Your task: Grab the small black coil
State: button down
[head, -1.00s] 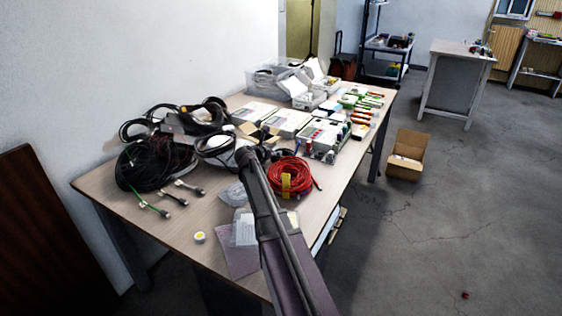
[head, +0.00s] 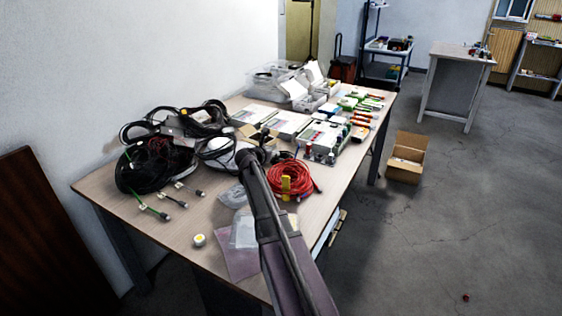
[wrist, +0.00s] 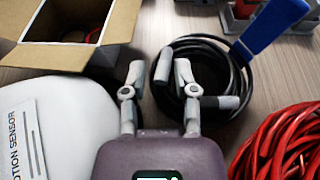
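The small black coil (wrist: 238,70) lies on the wooden table in the wrist view, with a blue strap (wrist: 268,28) at its upper right. A grey cable end crosses the near right part of its loop. My gripper (wrist: 160,72) is open, with a clear gap between its two fingers. The right finger overlaps the coil's left part in the picture; the left finger is just left of the loop. I cannot tell whether either touches it. In the head view my arm's end (head: 250,157) is over the table and the coil is largely hidden.
A red cable coil (wrist: 285,140) lies close on the right. A white round motion sensor package (wrist: 75,110) is on the left, with an open cardboard box (wrist: 60,55) behind it. Larger black cable coils (head: 150,170) lie at the table's left.

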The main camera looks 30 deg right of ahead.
jog(key=shift+r, duration=0.15)
dwell(0.3)
notch_tip(320, 180, up, 10)
jog(key=p, duration=1)
jog(key=shift+f, duration=0.2)
